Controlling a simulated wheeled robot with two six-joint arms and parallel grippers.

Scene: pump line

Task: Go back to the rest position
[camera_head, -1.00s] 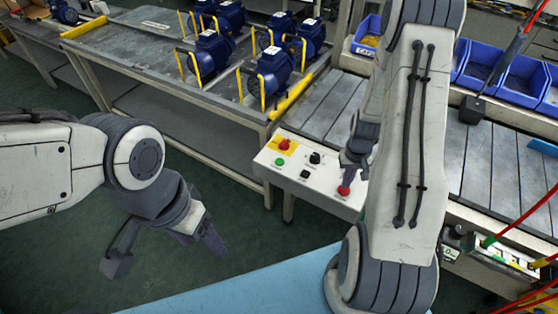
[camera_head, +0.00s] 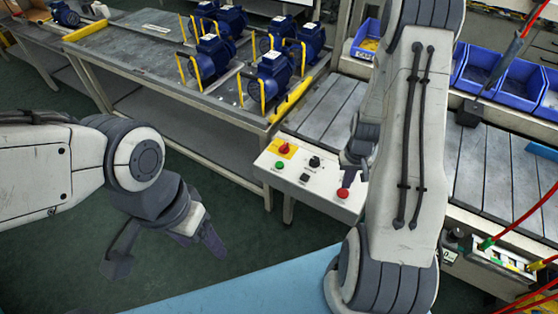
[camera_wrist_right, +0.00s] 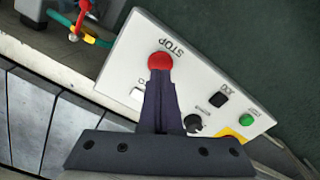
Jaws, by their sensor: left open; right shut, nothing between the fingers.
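My right gripper (camera_head: 347,182) is shut and empty, pointing down just above the red stop button (camera_head: 342,193) on the white control box (camera_head: 318,193). In the right wrist view its closed fingertips (camera_wrist_right: 159,78) lie right beside the red button (camera_wrist_right: 160,61), under the word STOP; I cannot tell whether a small gap separates them. My left gripper (camera_head: 165,248) is open and empty, low over the green floor at the left, clear of the box.
A table (camera_head: 150,62) with several blue motors (camera_head: 214,57) in yellow holders stands behind. A slatted conveyor (camera_head: 335,107) runs behind the box, with blue bins (camera_head: 480,68) at the right. A light blue surface (camera_head: 240,292) lies in front. Open floor is at the left.

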